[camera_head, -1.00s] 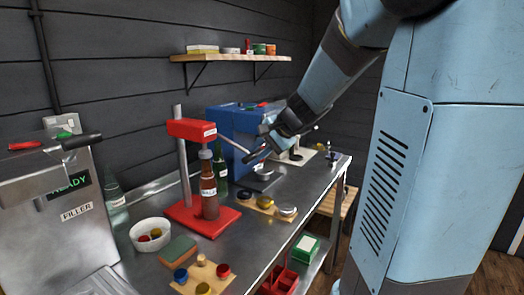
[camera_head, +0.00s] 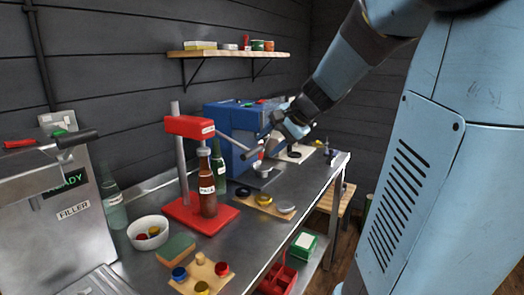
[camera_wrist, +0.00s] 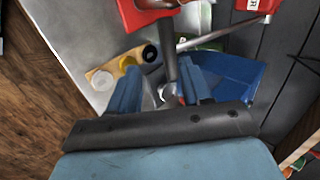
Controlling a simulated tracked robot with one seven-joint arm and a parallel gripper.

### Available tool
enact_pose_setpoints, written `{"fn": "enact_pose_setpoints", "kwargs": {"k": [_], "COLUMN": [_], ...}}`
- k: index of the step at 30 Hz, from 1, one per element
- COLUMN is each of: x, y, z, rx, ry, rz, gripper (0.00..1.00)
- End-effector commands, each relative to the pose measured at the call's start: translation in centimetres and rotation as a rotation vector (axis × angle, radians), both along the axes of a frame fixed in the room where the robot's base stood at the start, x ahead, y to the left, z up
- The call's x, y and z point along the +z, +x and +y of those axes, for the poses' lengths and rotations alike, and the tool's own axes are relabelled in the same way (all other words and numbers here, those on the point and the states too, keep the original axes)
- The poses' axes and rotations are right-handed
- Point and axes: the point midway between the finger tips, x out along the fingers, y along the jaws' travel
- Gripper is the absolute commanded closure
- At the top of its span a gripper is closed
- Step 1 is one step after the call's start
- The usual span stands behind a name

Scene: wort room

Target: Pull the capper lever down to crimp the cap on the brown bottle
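The red capper (camera_head: 190,126) stands on the steel bench, with the brown bottle (camera_head: 207,192) upright on its base under the head. Whether a cap sits on the bottle is too small to tell. The capper lever (camera_head: 228,142) is a silver rod sloping down to the right, ending in a dark crosswise grip (camera_head: 252,153). In the wrist view the grip (camera_wrist: 167,62) points toward the space between my blue fingers. My gripper (camera_wrist: 160,82) is open, with visible gaps beside the grip; contact is not clear. In the head view my gripper is just right of the grip.
A green bottle (camera_head: 219,166) stands behind the brown one. A blue machine (camera_head: 228,120) is behind the lever. A wooden board (camera_head: 248,201) with round pieces, a white bowl (camera_head: 146,222) and a sponge (camera_head: 176,247) lie on the bench. A shelf (camera_head: 230,53) hangs above.

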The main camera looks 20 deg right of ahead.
Motion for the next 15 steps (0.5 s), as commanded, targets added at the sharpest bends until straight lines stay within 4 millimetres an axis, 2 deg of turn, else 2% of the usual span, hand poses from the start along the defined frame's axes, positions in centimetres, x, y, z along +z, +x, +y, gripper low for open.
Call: {"fn": "enact_pose_setpoints", "kwargs": {"k": [6,15], "x": [3.4,6.0], "y": [-2.4,-4.5], "z": [-1.9,-3.4], "rx": [-0.006,-0.007], "ry": [-0.002,-0.001], "rz": [-0.011,-0.014], "gripper": [0.52,0.52]}}
